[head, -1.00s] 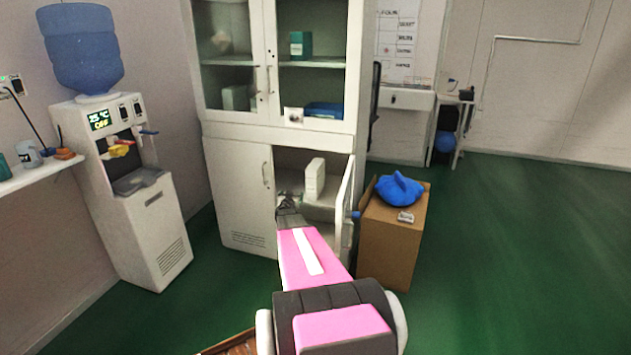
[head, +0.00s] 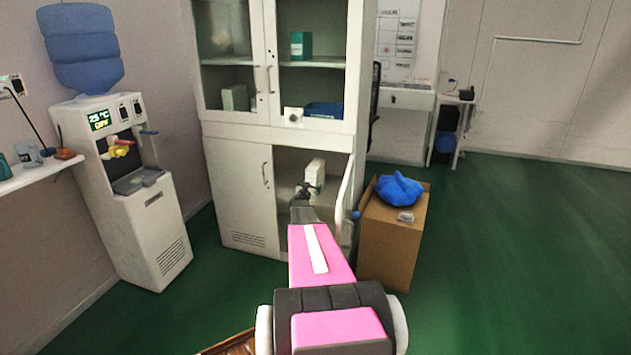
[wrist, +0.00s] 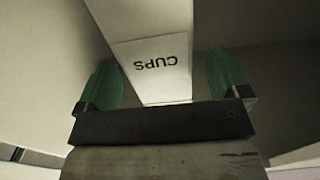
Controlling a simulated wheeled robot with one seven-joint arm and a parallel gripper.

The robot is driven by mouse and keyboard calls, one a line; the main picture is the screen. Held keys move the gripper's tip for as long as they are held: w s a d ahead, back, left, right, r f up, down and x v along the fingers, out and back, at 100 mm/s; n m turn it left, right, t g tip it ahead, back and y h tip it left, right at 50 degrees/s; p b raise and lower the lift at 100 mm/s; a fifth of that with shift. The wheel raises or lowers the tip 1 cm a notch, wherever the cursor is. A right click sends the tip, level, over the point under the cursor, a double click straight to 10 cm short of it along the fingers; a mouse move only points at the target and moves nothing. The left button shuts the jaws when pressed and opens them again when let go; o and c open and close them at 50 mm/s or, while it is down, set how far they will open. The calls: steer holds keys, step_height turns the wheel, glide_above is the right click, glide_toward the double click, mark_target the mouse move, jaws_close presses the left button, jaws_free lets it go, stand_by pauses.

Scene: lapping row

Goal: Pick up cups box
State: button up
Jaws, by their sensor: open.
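The cups box (head: 315,171) is a white upright carton inside the lower right compartment of the white cabinet (head: 235,192). In the wrist view the box (wrist: 153,62), labelled "CUPS", stands between two green finger pads, with the left pad very close to it and a gap at the right pad. My gripper (head: 306,188) is open, in front of the box in the head view; it also shows in the wrist view (wrist: 165,88). The gripper hides the lower part of the box in the head view.
The open cabinet door (head: 346,200) stands just right of my arm. Beyond it is a brown carton (head: 390,245) with a blue bag (head: 399,188) on top. A water dispenser (head: 135,190) stands left of the cabinet. Green floor is clear at the right.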

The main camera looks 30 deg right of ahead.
steer(key=x, duration=0.3)
steer(key=shift+w+d+r, duration=0.2)
steer(key=shift+w+r, duration=0.05)
steer(key=c, duration=1.1)
